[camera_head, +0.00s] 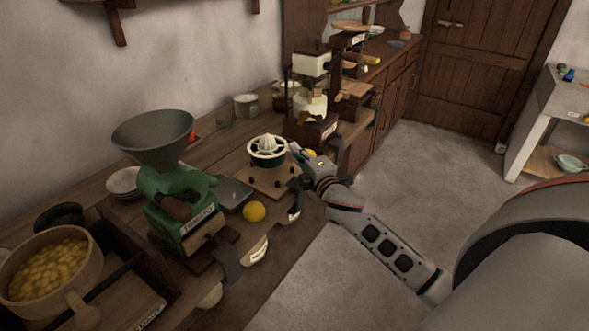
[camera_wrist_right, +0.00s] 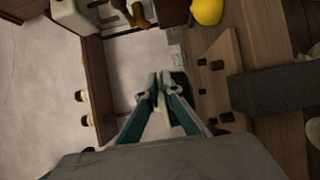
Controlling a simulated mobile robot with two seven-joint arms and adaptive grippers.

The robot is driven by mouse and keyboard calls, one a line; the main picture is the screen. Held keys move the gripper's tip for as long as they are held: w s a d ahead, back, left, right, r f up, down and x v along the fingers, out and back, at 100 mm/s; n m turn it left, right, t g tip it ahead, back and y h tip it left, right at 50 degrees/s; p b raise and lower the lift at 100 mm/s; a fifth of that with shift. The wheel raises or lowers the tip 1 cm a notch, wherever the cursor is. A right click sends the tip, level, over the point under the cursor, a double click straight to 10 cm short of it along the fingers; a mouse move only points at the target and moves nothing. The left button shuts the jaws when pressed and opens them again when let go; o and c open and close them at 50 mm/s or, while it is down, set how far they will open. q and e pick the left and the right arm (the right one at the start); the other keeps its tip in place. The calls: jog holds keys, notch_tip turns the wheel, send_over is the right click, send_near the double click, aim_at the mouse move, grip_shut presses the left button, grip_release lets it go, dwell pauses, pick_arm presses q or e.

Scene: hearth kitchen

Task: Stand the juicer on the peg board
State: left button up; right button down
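The juicer (camera_head: 267,150), with a white ribbed cone and a green-and-white bowl, stands upright at the back of the wooden peg board (camera_head: 262,180). I cannot tell whether its base sits between pegs. The board with its short dark pegs also shows in the right wrist view (camera_wrist_right: 222,68). My left gripper is not in view.
A green grinder (camera_head: 181,196) with a funnel stands to the left. A cream-and-brown machine (camera_head: 311,103) stands behind. Open floor (camera_head: 400,190) lies right of the counter.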

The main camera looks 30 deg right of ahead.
aim_at(296, 177)
jog(key=shift+f, duration=0.45)
notch_tip(296, 177, down, 4)
jog(key=shift+f+b, duration=0.2)
jog(key=shift+b, duration=0.7)
jog(key=shift+r, duration=0.2)
jog(key=shift+f, duration=0.15)
jog(key=c, duration=2.6)
grip_release()
jog(key=shift+f, duration=0.1)
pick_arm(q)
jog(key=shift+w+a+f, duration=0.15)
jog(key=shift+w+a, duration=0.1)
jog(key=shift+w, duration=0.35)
pick_arm(e)
jog(key=o, duration=0.4)
jog(key=shift+c, duration=0.2)
